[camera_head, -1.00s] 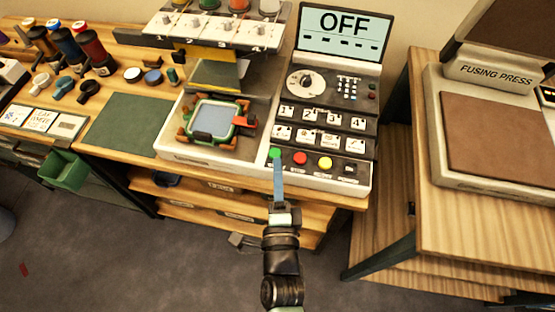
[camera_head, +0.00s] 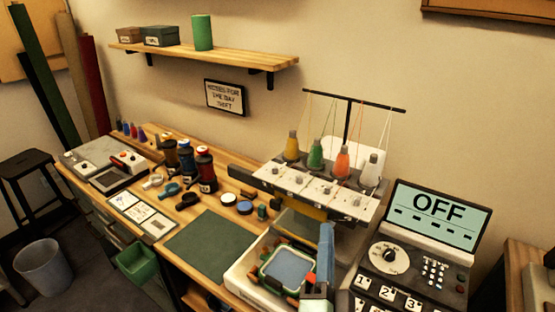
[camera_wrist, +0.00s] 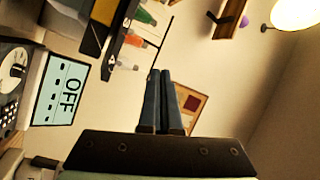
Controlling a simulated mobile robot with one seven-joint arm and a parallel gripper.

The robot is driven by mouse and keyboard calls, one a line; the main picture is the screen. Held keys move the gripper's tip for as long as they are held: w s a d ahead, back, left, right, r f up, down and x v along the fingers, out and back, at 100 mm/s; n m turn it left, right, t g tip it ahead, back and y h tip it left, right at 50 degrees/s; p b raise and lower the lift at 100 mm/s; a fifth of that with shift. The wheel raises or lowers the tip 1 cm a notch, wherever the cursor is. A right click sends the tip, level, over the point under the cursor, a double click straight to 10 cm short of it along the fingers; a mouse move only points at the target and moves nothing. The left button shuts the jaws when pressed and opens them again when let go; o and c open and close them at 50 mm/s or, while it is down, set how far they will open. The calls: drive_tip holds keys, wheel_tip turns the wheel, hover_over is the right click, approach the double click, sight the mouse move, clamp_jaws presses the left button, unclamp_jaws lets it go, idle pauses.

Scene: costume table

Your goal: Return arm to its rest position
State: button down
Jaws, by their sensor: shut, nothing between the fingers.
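My gripper (camera_head: 325,255) shows at the lower middle of the head view as upright blue fingers, in front of the embroidery machine's right side. In the wrist view my gripper (camera_wrist: 161,82) is shut, its two blue fingers together with nothing between them. The fingers point at open air and the wall. The control panel screen (camera_head: 438,213) reads OFF, and it also shows on its side at the left of the wrist view (camera_wrist: 58,90). Most of my arm is out of the head view.
The embroidery machine (camera_head: 318,193) carries several thread cones. A shelf (camera_head: 225,62) hangs above. Air right of the machine looks clear.

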drive_tip(key=s+a+r+n+t+y, duration=0.1)
drive_tip(key=a+r+n, duration=0.15)
drive_tip(key=r, duration=0.65)
drive_tip(key=a+r+n+t+y+p, duration=0.15)
drive_tip(key=r+n, duration=0.25)
drive_tip(key=r, duration=0.5)
drive_tip(key=s+a+r+n+t+y, duration=0.1)
drive_tip(key=a+r+n+t, duration=0.15)
drive_tip(key=r, duration=0.65)
drive_tip(key=s+a+r+n, duration=0.1)
drive_tip(key=s+r+n, duration=0.1)
drive_tip(key=s+r, duration=0.2)
drive_tip(key=s+r+n+t, duration=0.1)
drive_tip(key=s+r+n, duration=0.2)
drive_tip(key=r, duration=0.8)
drive_tip(key=shift+s+a+t+p, duration=0.3)
drive_tip(key=shift+s+a+p, duration=0.05)
drive_tip(key=shift+s, duration=0.85)
drive_tip(key=shift+f, duration=0.15)
